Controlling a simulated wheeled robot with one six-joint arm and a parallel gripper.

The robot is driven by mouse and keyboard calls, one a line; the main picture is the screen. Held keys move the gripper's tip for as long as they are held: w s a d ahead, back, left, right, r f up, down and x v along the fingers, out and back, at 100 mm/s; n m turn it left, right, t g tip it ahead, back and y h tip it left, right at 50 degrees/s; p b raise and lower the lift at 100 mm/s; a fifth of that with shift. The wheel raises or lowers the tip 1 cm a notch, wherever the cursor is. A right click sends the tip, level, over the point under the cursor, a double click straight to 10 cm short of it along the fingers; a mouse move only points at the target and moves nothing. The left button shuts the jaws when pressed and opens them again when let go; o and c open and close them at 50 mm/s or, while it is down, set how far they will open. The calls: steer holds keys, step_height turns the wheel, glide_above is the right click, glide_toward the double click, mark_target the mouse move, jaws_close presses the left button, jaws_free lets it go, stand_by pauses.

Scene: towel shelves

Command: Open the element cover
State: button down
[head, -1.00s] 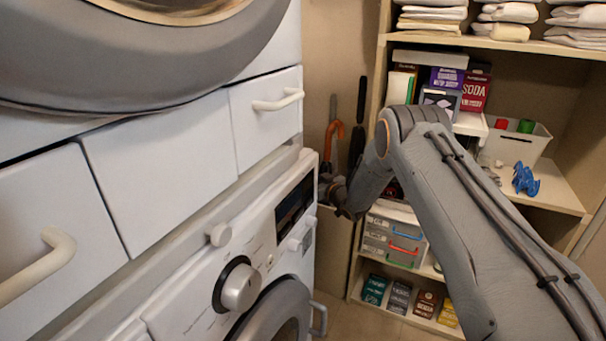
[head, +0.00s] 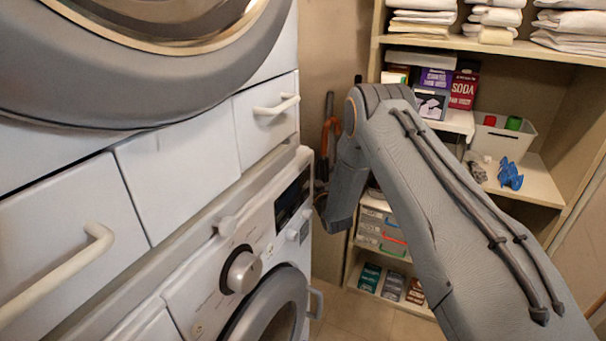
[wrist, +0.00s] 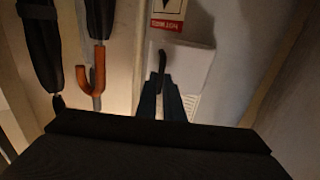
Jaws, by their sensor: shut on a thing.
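In the wrist view a white box-like cover (wrist: 193,62) is on the wall, under a red and white label (wrist: 167,12). A slim black handle (wrist: 161,62) stands at its left part. The dark blue fingers of my gripper (wrist: 162,98) are close together at the lower end of this handle, and are shut on it. The cover looks closed, though its lower part is partly hidden by the fingers and my dark wrist. In the head view my arm hides the cover, and only a dark bit of my wrist shows beside the washer.
Umbrellas, one with an orange hooked handle (wrist: 97,72), hang left of the cover. In the head view the washer (head: 255,270) and drawers (head: 180,165) stand close on the left. Shelves (head: 535,185) with boxes and towels stand on the right.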

steer(key=shift+s+a+y, duration=0.3)
steer(key=shift+s+a, duration=0.25)
steer(key=shift+a, duration=0.2)
steer(key=shift+r, duration=0.1)
steer(key=c, duration=2.3)
jaws_free()
steer(key=o, duration=0.4)
steer(key=shift+a, duration=0.3)
step_height(320, 180, up, 10)
steer(key=b, duration=0.1)
steer(key=shift+d, duration=0.35)
steer(key=shift+c, duration=0.4)
